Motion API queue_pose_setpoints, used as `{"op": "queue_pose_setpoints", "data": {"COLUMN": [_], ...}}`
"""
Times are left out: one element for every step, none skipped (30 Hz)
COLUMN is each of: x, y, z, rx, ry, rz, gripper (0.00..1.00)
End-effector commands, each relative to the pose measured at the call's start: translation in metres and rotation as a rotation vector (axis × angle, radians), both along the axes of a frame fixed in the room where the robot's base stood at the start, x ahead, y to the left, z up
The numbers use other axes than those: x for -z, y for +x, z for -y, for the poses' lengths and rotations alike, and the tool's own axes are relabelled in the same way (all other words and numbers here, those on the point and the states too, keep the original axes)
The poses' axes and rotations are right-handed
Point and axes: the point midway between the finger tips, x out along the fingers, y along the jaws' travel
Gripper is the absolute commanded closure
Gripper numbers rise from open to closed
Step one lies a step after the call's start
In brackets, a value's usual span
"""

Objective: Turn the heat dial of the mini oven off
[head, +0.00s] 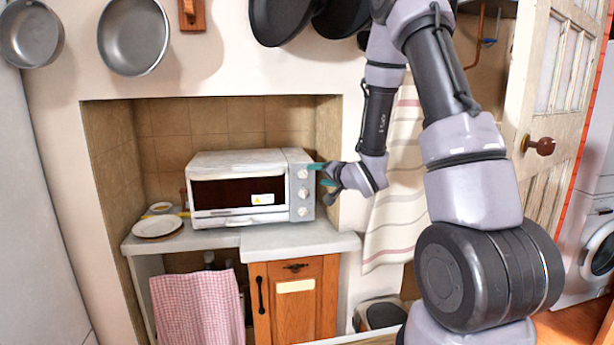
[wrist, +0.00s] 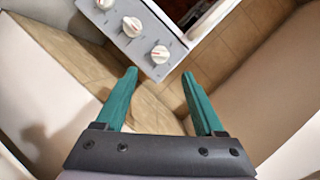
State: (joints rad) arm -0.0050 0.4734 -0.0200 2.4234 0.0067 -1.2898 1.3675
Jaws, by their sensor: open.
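The white mini oven (head: 237,208) stands on the counter in the tiled alcove, its door shut. Its grey control panel (head: 293,164) on the right side of its front carries three round white dials in a column. The wrist view shows these dials larger: one near the fingertips (wrist: 160,54), a middle one (wrist: 132,27) and one cut by the top edge (wrist: 104,4). I cannot tell which is the heat dial. My gripper (head: 322,175) is open and empty, its teal fingers just right of the panel. In the wrist view my gripper (wrist: 159,73) shows the nearest dial just beyond and between its fingertips, apparently untouched.
The alcove's right wall edge (head: 350,150) is close to my gripper. A plate (head: 157,227) lies on the counter left of the oven. A striped towel (head: 395,215) hangs to the right. The counter (head: 325,243) before the panel is clear.

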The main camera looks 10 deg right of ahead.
Motion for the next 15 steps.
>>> {"op": "queue_pose_setpoints", "data": {"x": [0.003, 0.005, 0.007, 0.008, 0.009, 0.011, 0.012, 0.013, 0.015, 0.016, 0.017, 0.018, 0.018, 0.019, 0.02], "y": [0.01, 0.016, 0.023, 0.028, 0.034, 0.041, 0.045, 0.05, 0.055, 0.059, 0.062, 0.066, 0.069, 0.071, 0.072], "z": [-0.004, -0.006, -0.009, -0.011, -0.012, -0.014, -0.015, -0.017, -0.019, -0.019, -0.02, -0.022, -0.022, -0.023, -0.023], "rx": [-0.002, -0.002, -0.002, -0.003, -0.002, -0.001, -0.001, -0.002, -0.002, -0.001, 0.0, -0.001, -0.001, -0.001, 0.0], "ry": [-0.001, -0.001, -0.001, -0.001, -0.001, -0.001, -0.001, -0.001, -0.001, 0.0, 0.0, 0.0, -0.001, -0.001, -0.001], "rz": [0.0, 0.0, 0.0, 0.001, 0.0, 0.0, 0.0, 0.001, -0.001, -0.001, -0.001, -0.001, 0.0, 0.0, -0.001], "gripper": [0.29, 0.29, 0.29, 0.29, 0.29, 0.29, 0.29, 0.29, 0.29, 0.29, 0.29, 0.29, 0.29, 0.29, 0.29]}}
